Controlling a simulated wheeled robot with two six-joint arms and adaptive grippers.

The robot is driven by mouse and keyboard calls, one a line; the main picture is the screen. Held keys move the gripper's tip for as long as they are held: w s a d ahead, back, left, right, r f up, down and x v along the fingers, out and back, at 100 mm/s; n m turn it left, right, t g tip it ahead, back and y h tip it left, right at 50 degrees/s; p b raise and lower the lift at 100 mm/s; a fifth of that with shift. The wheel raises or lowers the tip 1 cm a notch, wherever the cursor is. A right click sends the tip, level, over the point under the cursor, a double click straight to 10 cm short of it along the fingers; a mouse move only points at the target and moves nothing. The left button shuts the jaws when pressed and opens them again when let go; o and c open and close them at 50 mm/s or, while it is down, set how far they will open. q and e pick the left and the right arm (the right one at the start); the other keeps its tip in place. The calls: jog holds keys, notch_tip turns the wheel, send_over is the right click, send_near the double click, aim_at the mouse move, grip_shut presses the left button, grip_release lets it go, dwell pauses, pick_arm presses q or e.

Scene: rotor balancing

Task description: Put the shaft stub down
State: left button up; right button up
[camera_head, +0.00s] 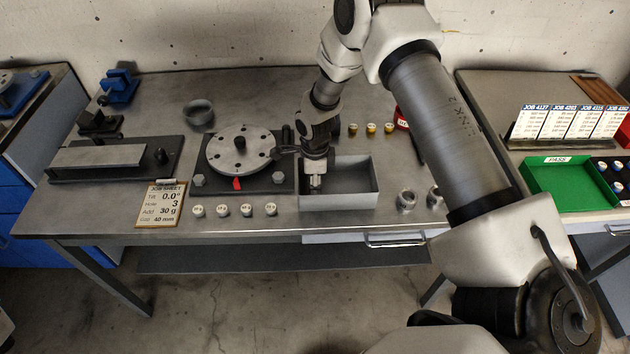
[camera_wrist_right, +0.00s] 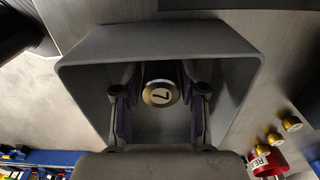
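The shaft stub (camera_wrist_right: 160,92) is a short round metal piece whose end, marked 7, faces the right wrist camera. My right gripper (camera_head: 316,182) points down into the grey open bin (camera_head: 360,197) on the bench. Its two fingers (camera_wrist_right: 160,100) stand on either side of the stub and look shut on it. The bin's walls (camera_wrist_right: 85,75) surround both in the wrist view. Whether the stub touches the bin floor is hidden. My left gripper is not in view.
Left of the bin is a balancing plate with a holed disc (camera_head: 240,150) and red pointer. Several small weights (camera_head: 234,210) line the front edge, beside the job sheet (camera_head: 160,205). Brass pieces (camera_head: 371,128) and a red item (camera_head: 401,118) stand behind; metal rings (camera_head: 406,199) lie right.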

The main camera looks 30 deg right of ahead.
jog(key=shift+o, duration=0.4)
jog(key=shift+r, duration=0.35)
notch_tip(320, 180, up, 12)
jog(key=b, duration=0.2)
jog(key=shift+f, duration=0.2)
